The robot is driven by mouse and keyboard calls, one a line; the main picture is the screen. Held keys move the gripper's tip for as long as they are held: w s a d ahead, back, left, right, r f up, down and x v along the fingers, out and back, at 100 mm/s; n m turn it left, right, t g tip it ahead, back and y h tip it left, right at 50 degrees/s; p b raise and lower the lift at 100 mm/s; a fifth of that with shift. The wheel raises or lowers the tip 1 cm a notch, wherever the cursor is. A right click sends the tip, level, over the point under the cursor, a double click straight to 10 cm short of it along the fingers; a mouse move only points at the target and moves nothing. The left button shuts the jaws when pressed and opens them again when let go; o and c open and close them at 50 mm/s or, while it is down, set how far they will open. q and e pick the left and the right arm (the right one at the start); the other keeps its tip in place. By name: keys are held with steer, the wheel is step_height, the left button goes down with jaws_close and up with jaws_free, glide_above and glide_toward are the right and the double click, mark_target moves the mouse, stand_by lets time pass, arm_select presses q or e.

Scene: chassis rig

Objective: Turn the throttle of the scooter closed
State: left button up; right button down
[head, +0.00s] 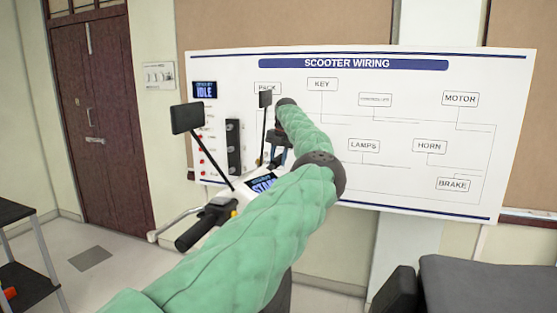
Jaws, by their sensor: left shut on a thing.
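The scooter's handlebar shows left of centre, with a near black grip (195,232), a brake lever (172,224) and a small blue display (264,183) partly covered by my arm. My left arm, in a green padded sleeve, reaches from the bottom left over the scooter. Its wrist bends down at the far end of the handlebar. My left gripper (277,158) is small and partly hidden there, shut on what seems to be the far grip, the throttle. The throttle itself and its turn angle cannot be made out. My right gripper is not in view.
Two mirrors (187,118) on stalks rise from the handlebar. A white scooter wiring board (420,120) stands close behind, its small screen (204,90) reading IDLE. A dark shelf (25,285) is at the left edge, a dark flat surface (490,285) at the lower right.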

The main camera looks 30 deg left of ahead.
arm_select(q)
steer(key=shift+a+r+t+h, duration=0.1)
steer(key=shift+a+t+h, duration=0.2)
steer(key=shift+h, duration=0.9)
steer(key=h, duration=0.2)
steer(key=shift+a+t+h+b, duration=0.2)
steer(key=shift+t+h+b, duration=0.1)
steer(key=shift+h+b, duration=0.1)
steer(key=h, duration=0.3)
steer(key=shift+s+a+t, duration=0.1)
steer(key=shift+a+t, duration=0.1)
steer(key=shift+t, duration=0.2)
steer(key=shift+h, duration=1)
steer(key=shift+a+f+t, duration=0.1)
steer(key=shift+f+t, duration=0.1)
steer(key=shift+t, duration=0.1)
steer(key=shift+h, duration=0.3)
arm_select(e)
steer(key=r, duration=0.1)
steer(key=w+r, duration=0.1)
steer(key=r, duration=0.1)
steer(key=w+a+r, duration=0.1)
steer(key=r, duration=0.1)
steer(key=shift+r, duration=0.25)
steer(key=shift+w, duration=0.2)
